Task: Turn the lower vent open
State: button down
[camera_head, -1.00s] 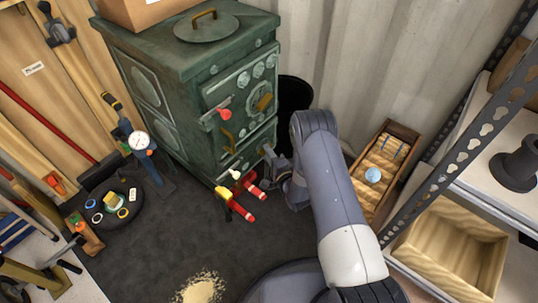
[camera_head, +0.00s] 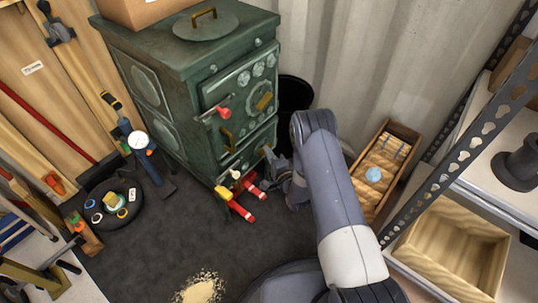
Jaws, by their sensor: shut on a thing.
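The dark green stove (camera_head: 150,70) stands against the wall at the upper middle. Its upper door carries a round vent with a brass handle (camera_head: 263,101), a red-knobbed lever (camera_head: 225,112) and a brass latch (camera_head: 226,138). My gripper (camera_head: 268,157) is at the right side of the lower door, shut on the small handle of the lower vent. The fingers and wrist hide most of that vent, so its opening cannot be made out.
Red and yellow tools (camera_head: 235,203) lie on the dark floor by the stove's foot. A black bin (camera_head: 294,100) stands right of the stove. A wooden crate (camera_head: 405,136) and metal shelving (camera_head: 455,130) are at the right. A round black tray (camera_head: 96,226) with small items is at the left.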

jog(key=n+y+b, duration=0.1)
jog(key=n+b, duration=0.2)
jog(key=n+t+y+b, duration=0.1)
jog(key=n+b, duration=0.2)
jog(key=b, duration=0.1)
jog(key=n+y+b, duration=0.1)
jog(key=n+b, duration=0.2)
jog(key=b, duration=0.1)
jog(key=shift+w+d+f, duration=0.15)
jog(key=shift+f, duration=0.25)
jog(key=shift+n, duration=0.3)
jog(key=c, duration=1.5)
grip_release()
